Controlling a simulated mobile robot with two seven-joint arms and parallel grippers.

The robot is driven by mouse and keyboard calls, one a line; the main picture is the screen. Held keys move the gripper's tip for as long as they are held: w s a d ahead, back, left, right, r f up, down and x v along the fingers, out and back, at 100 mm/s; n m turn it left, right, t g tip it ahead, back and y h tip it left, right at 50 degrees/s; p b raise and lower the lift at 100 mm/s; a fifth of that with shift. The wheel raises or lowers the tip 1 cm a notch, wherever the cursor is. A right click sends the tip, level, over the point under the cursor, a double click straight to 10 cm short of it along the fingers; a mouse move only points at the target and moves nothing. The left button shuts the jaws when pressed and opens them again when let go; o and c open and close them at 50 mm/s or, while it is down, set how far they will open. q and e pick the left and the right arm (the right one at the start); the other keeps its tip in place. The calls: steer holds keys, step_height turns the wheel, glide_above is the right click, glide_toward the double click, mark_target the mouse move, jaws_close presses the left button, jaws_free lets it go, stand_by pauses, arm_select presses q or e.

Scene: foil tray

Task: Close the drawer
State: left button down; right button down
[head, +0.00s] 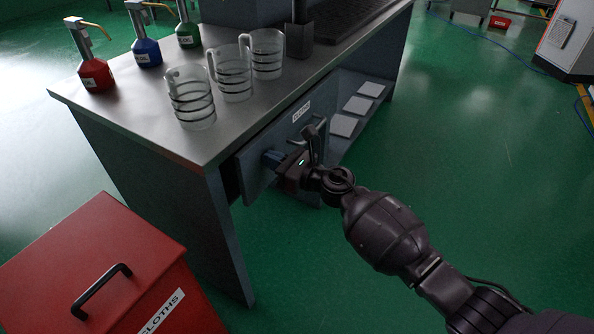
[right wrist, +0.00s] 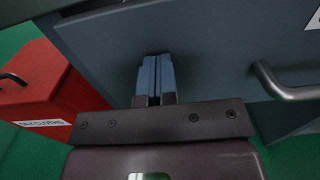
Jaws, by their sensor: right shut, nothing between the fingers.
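The drawer (head: 258,176) is a blue-grey front with a white label and a bar handle, set under the metal workbench (head: 150,118). In the head view its front stands slightly out from the bench. My right gripper (head: 270,158) is at the left part of the drawer front. In the right wrist view the blue fingers of the gripper (right wrist: 155,75) are together and empty, with tips at or very near the drawer front (right wrist: 210,50). The drawer handle (right wrist: 290,85) is to the right of the fingers, apart from them. My left gripper is not in view.
A red bin (head: 100,235) with a black handle stands left of the bench front. Glass jugs (head: 190,100) and dispenser bottles (head: 95,75) stand on the bench top. An open shelf with pale pads (head: 345,126) is right of the drawer.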

steer(key=x, duration=0.3)
steer(key=shift+f+b, duration=0.15)
steer(key=shift+b, duration=0.15)
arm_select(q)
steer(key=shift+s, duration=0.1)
arm_select(e)
steer(key=shift+r, duration=0.3)
steer(key=shift+w+r, duration=0.1)
steer(key=shift+r, duration=0.1)
